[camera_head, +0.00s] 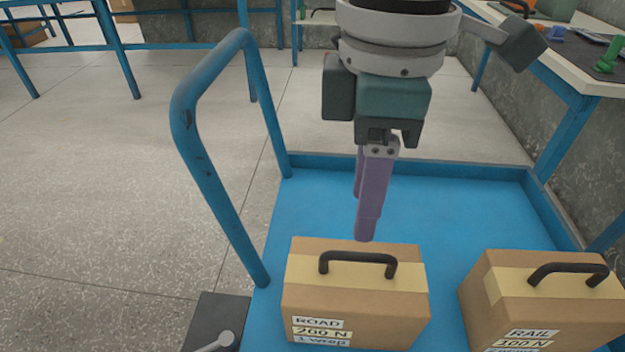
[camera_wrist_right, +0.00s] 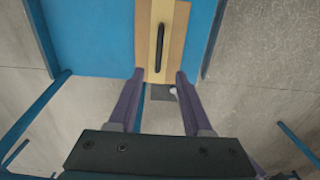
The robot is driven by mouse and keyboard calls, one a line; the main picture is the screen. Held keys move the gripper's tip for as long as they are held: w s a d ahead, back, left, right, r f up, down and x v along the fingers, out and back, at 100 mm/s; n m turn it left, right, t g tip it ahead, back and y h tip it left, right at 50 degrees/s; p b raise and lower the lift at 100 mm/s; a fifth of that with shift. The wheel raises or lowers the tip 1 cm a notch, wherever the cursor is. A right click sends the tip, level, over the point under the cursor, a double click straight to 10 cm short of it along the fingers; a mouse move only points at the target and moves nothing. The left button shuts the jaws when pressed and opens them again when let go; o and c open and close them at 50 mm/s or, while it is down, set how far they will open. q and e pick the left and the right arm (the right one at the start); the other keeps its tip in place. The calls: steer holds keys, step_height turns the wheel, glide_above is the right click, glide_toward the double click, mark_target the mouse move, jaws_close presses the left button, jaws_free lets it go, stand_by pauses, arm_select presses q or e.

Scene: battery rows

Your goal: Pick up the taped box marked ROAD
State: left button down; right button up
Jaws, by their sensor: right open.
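The taped box marked ROAD (camera_head: 350,305) is brown cardboard with a pale tape band and a dark arched handle (camera_head: 357,262) on top. It stands upright on the blue cart bed (camera_head: 450,195), and its label also reads 200 N. My right gripper (camera_head: 366,236) points down with purple fingers, its tips just behind the box's top in the head view. In the wrist view the right gripper (camera_wrist_right: 160,75) has its fingers apart with nothing between them, and the box (camera_wrist_right: 176,45) with its handle lies beyond the tips. My left gripper is not in view.
A similar box marked RAIL (camera_head: 540,310) stands to the right on the cart, with a gap between. A blue tubular cart rail (camera_head: 205,160) rises at the left. A workbench (camera_head: 590,75) stands at the back right. The cart bed behind the boxes is clear.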

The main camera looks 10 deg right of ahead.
mark_target(359, 253)
steer(key=shift+w+d+f, duration=0.15)
steer(key=shift+w+f, duration=0.05)
steer(key=shift+f, duration=0.4)
steer(key=f, duration=0.1)
steer(key=f+b, duration=0.1)
steer(key=f, duration=0.1)
steer(key=shift+s+f, duration=0.2)
steer(key=shift+f, duration=0.05)
step_height(359, 253, down, 6)
steer(key=shift+d+r+b, duration=0.15)
steer(key=shift+r+b, duration=0.05)
steer(key=shift+b, duration=0.75)
steer(key=shift+c, duration=0.3)
jaws_close()
steer(key=shift+r, duration=0.15)
